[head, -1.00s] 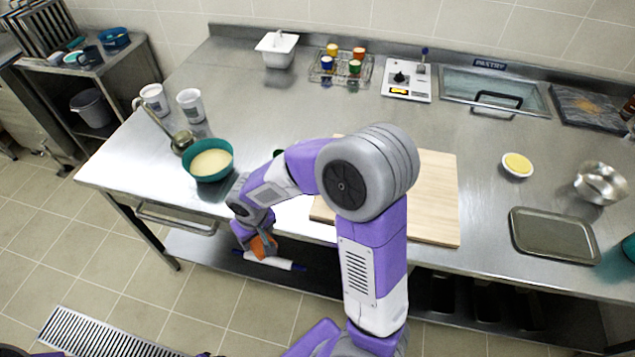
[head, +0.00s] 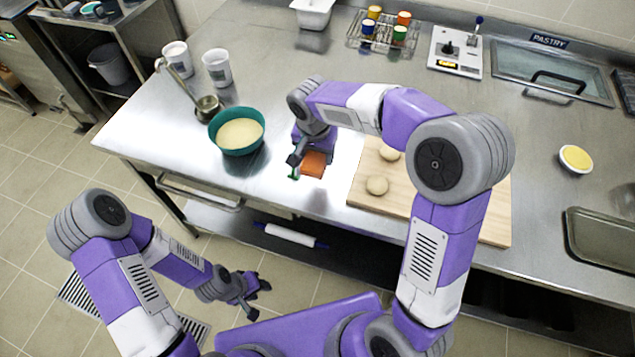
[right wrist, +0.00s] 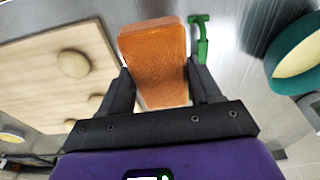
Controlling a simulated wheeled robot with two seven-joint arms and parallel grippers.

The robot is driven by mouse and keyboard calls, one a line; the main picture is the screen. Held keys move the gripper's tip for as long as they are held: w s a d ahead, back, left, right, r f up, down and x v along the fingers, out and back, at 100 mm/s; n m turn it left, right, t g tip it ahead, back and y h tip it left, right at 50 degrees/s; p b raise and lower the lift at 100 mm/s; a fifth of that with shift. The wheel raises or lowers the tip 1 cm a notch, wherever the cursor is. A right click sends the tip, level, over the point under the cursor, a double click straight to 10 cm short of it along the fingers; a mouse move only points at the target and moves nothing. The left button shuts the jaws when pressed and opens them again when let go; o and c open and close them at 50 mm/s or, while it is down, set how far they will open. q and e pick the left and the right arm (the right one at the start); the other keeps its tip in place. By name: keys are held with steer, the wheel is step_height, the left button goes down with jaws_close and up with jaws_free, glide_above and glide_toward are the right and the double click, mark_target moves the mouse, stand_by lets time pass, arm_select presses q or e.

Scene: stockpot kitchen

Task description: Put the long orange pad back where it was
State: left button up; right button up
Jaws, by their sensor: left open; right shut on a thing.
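The orange pad (head: 315,165) is between the fingers of my right gripper (head: 301,158), over the steel table near its front edge, between the teal bowl and the cutting board. In the right wrist view the pad (right wrist: 153,50) sticks out lengthwise from between the dark fingers (right wrist: 160,84). I cannot tell whether it touches the tabletop. A small green item (right wrist: 202,42) lies beside the pad, near one fingertip. My left gripper (head: 258,287) is open and empty, low in front of the table above the floor.
The teal bowl (head: 237,148) of pale batter stands left of the right gripper, with a ladle (head: 207,107) behind it. The cutting board (head: 400,205) with dough balls lies to the right. A rolling pin (head: 290,236) is on the lower shelf.

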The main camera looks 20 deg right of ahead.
mark_target(316, 183)
step_height(316, 183, down, 10)
steer(key=shift+r+b, duration=0.2)
steer(key=shift+b, duration=0.7)
steer(key=shift+w, duration=0.1)
steer(key=shift+f, duration=0.2)
steer(key=o, duration=0.7)
steer(key=shift+o, duration=0.2)
steer(key=shift+r, duration=0.15)
steer(key=shift+r, duration=0.25)
steer(key=r, duration=0.3)
steer(key=s+r+p, duration=0.1)
steer(key=r, duration=0.3)
steer(key=a+r+p, duration=0.1)
steer(key=r, duration=0.3)
steer(key=shift+s+r, duration=0.25)
